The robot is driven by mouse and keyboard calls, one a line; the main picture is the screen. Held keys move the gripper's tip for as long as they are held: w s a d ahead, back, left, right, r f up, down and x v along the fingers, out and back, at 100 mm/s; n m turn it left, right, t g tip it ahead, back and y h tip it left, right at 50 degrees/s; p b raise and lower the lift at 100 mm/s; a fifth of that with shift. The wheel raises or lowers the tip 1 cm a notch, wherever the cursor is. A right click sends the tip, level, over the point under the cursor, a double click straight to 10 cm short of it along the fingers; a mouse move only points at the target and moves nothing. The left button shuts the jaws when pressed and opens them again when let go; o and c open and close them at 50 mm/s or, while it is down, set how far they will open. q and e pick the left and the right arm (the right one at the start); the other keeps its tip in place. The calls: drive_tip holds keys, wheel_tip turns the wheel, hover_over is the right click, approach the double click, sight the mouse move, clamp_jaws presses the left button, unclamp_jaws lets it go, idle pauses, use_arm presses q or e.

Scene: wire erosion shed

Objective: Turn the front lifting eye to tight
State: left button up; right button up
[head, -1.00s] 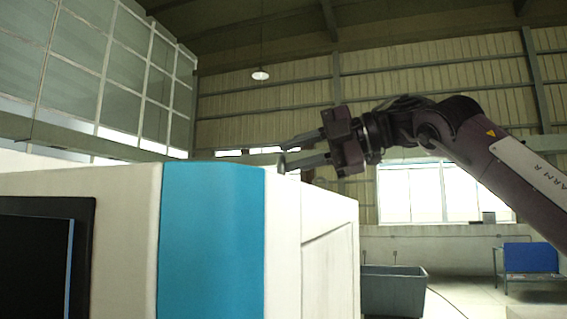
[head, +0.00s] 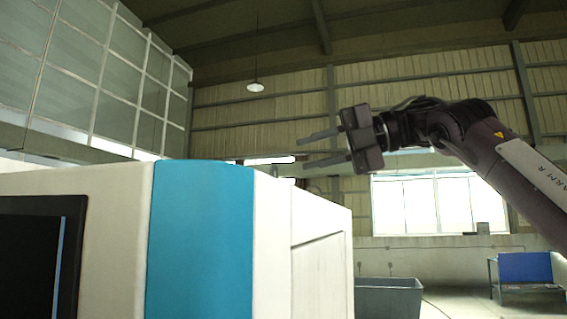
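The white machine cabinet (head: 120,212) with a blue front panel (head: 203,240) fills the lower left of the head view. Its top is seen almost edge-on, so I cannot make out the front lifting eye clearly. My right gripper (head: 299,154) is above and beyond the cabinet's right top edge. Its two fingers point left, apart, with nothing visible between them. It touches nothing that I can see. My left gripper is not in view.
A dark recessed screen or window (head: 38,258) is at the cabinet's left. A grey bin (head: 388,297) stands on the floor to the right, with a blue-backed bench (head: 524,268) beyond it. A lamp (head: 256,86) hangs behind. The air around my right gripper is clear.

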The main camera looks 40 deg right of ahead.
sight(274, 166)
drive_tip(key=n, duration=0.6)
drive_tip(key=shift+w+g+y, duration=0.3)
drive_tip(key=n, duration=0.3)
drive_tip(key=shift+w+d, duration=0.1)
drive_tip(key=n, duration=0.5)
drive_tip(key=shift+w+y, duration=0.1)
drive_tip(key=shift+y, duration=0.2)
drive_tip(key=n, duration=0.3)
drive_tip(key=shift+d+g, duration=0.15)
drive_tip(key=shift+g, duration=0.25)
drive_tip(key=n, duration=0.5)
drive_tip(key=shift+d+n+y, duration=0.15)
drive_tip(key=shift+n+y, duration=0.25)
drive_tip(key=n, duration=0.2)
drive_tip(key=shift+w+d+f+n+g, duration=0.1)
drive_tip(key=shift+n+g, duration=0.3)
drive_tip(key=n, duration=0.4)
drive_tip(key=shift+w+d+f+p, duration=0.1)
drive_tip(key=shift+d+f+p, duration=0.1)
drive_tip(key=shift+p, duration=0.1)
drive_tip(key=n, duration=0.3)
drive_tip(key=shift+n+y, duration=0.3)
drive_tip(key=p+x, duration=0.1)
drive_tip(key=x, duration=0.6)
drive_tip(key=shift+w+a+f+p, duration=0.2)
drive_tip(key=shift+w+a+p, duration=0.05)
drive_tip(key=shift+p, duration=0.05)
drive_tip(key=shift+s, duration=0.1)
